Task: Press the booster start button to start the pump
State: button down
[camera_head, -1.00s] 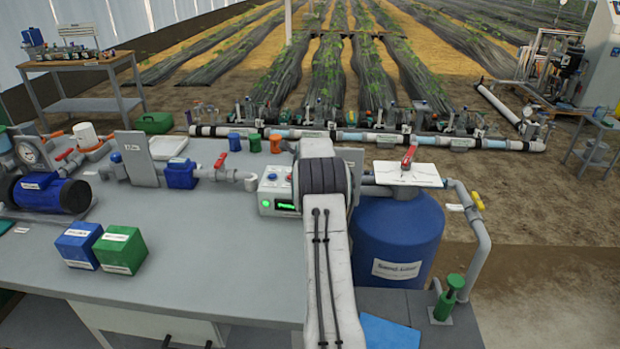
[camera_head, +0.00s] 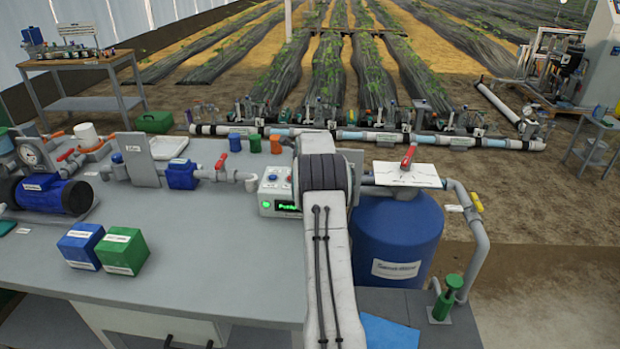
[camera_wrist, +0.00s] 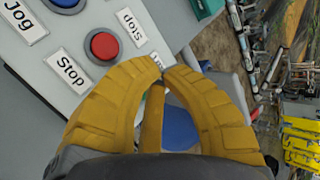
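The grey control box (camera_head: 268,196) stands on the bench at the middle, partly hidden behind my arm. Its display (camera_head: 289,207) shows green text that seems to begin "Pum". In the wrist view, the box face (camera_wrist: 85,75) has a red button (camera_wrist: 103,46) beside a "Stop" label (camera_wrist: 71,70) and a blue button (camera_wrist: 65,3) beside a "Jog" label (camera_wrist: 25,22). I cannot make out a start button. My gripper (camera_wrist: 162,69) has its yellow fingertips together with nothing seen between them, just right of the red button. A label at the tips is partly covered.
A blue tank (camera_head: 397,240) with a red-handled valve (camera_head: 408,157) stands right of my arm. A blue motor pump (camera_head: 52,194) and blue and green boxes (camera_head: 122,250) are on the left of the bench. The front bench top is mostly clear.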

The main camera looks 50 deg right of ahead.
jog(key=shift+r+p, duration=1.25)
jog(key=shift+r, duration=0.9)
jog(key=shift+a+r, duration=0.15)
jog(key=shift+a, duration=0.1)
jog(key=s+a+r+n+y, duration=0.1)
jog(key=s+a+r+n, duration=0.3)
jog(key=a, duration=0.6)
jog(key=s+a+r+n+y, duration=0.1)
jog(key=a+r+n+y, duration=0.15)
jog(key=a+n, duration=0.55)
jog(key=s+a+r+n, duration=0.2)
jog(key=s+a+r, duration=0.15)
jog(key=a, duration=0.75)
jog(key=s+a+f+n+g+y, duration=0.1)
jog(key=s+a+n, duration=0.7)
jog(key=s, duration=0.5)
jog(key=s+a+f+n+g+y, duration=0.1)
jog(key=s+a+f+n+g, duration=0.1)
jog(key=s+a+n, duration=0.6)
jog(key=s+a, duration=0.2)
jog(key=s, duration=0.3)
jog(key=shift+s+a+f+n+y, duration=0.15)
jog(key=shift+a+f+n+y, duration=0.15)
jog(key=shift+a+n+y, duration=0.1)
